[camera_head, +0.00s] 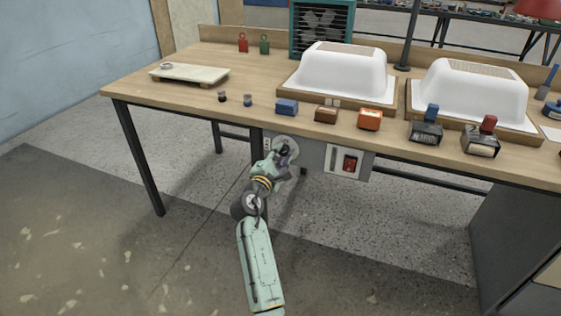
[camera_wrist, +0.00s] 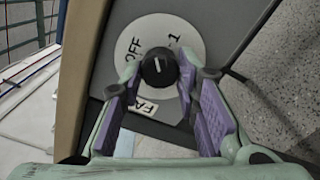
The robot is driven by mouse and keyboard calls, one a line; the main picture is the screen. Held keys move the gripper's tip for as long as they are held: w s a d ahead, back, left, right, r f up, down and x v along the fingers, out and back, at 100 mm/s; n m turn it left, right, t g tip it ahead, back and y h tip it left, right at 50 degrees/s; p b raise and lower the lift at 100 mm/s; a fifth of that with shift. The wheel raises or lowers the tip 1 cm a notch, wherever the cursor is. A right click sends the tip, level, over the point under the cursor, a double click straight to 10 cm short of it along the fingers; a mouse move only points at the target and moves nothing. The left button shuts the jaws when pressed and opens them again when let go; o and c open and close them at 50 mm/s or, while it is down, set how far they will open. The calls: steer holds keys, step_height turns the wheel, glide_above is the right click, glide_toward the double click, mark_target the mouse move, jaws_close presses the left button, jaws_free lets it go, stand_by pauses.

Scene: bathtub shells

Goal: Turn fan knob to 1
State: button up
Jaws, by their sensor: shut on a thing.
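The fan knob (camera_wrist: 159,67) is a small black knob on a round white dial (camera_wrist: 190,52). The dial has OFF at its left and 1 at its upper right in the wrist view. The knob's short white line stands near upright there, between the two marks. My gripper (camera_wrist: 162,83) has its purple-padded fingers on either side of the knob and is shut on it. In the head view, my gripper (camera_head: 286,152) is at the panel under the table's front edge and covers much of the dial (camera_head: 282,141).
A red switch (camera_head: 349,163) sits on the same panel, right of the dial. Two white tub shells (camera_head: 343,68) stand on the wooden table (camera_head: 190,105) above. Small blocks and stamps, including a blue block (camera_head: 287,107), line its front edge. A dark table leg (camera_head: 140,160) stands at left.

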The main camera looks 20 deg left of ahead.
steer(key=m+b, duration=0.3)
steer(key=shift+f+m, duration=0.2)
steer(key=shift+m, duration=0.1)
steer(key=shift+r+m+b, duration=0.15)
steer(key=shift+m+b, duration=1.15)
steer(key=shift+m, duration=0.6)
steer(key=shift+r, duration=0.1)
steer(key=o, duration=1.2)
steer(key=shift+c, duration=0.2)
steer(key=s, duration=1.2)
steer(key=shift+a, duration=0.2)
